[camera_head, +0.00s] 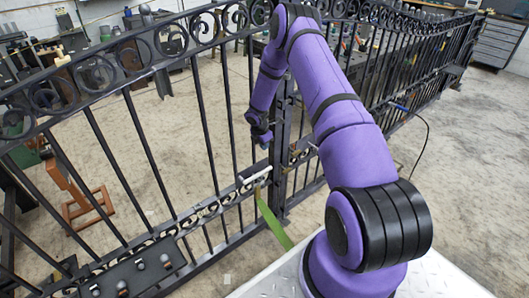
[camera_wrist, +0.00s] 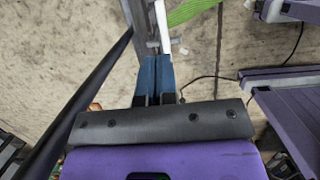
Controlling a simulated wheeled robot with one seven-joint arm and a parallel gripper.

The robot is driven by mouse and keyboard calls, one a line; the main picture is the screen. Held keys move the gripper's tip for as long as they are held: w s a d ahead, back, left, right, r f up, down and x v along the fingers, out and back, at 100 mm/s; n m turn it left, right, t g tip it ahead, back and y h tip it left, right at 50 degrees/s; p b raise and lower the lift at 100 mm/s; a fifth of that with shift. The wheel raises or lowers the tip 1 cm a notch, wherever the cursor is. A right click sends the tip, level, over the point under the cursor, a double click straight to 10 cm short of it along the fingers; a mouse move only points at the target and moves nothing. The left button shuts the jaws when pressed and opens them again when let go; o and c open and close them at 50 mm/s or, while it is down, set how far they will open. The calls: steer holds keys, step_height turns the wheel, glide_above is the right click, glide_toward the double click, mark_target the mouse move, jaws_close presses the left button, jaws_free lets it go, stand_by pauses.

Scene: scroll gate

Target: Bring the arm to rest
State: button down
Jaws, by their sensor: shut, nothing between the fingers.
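My purple arm rises from the lower right in the head view and bends down toward the black scroll gate (camera_head: 205,125). My gripper (camera_head: 262,140) hangs low beside the gate's upright posts, pointing down. In the wrist view its two blue fingertips (camera_wrist: 155,62) are together with nothing held between them. A white bar (camera_head: 256,175) lies along the gate's lower rail, below the gripper. It also shows just beyond the fingertips in the wrist view (camera_wrist: 162,22). I cannot tell whether the fingers touch anything.
A green strap (camera_head: 270,222) hangs below the white bar. A black cable (camera_head: 426,140) runs to the floor on the right. A dark plate with knobs (camera_head: 130,276) is at lower left. An orange-brown stand (camera_head: 75,195) is behind the gate. Concrete floor lies open at right.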

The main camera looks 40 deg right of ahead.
steer(key=shift+r, duration=0.25)
stand_by(0.4)
steer(key=s+a+r+m, duration=0.1)
steer(key=a+r+m, duration=0.15)
steer(key=r, duration=0.75)
steer(key=s+a+r+m+t+h, duration=0.1)
steer(key=s+a+r+m, duration=0.15)
steer(key=r, duration=0.75)
steer(key=a+r+m, duration=0.1)
steer(key=a+r, duration=0.2)
steer(key=r, duration=0.8)
steer(key=s+a+r+m+t, duration=0.2)
steer(key=s+a+r+m, duration=0.4)
steer(key=s+r, duration=0.65)
steer(key=s+a+r+m+t+y, duration=0.1)
steer(key=s+a+r+m, duration=0.2)
steer(key=s, duration=0.9)
steer(key=s+a+r+m+t+y, duration=0.1)
steer(key=s+a+r, duration=0.4)
steer(key=s, duration=0.8)
steer(key=a+m+y, duration=0.1)
steer(key=a+m, duration=0.1)
steer(key=a, duration=0.1)
steer(key=shift+a+r+y, duration=0.15)
steer(key=shift+r+y, duration=0.1)
steer(key=shift+y, duration=0.05)
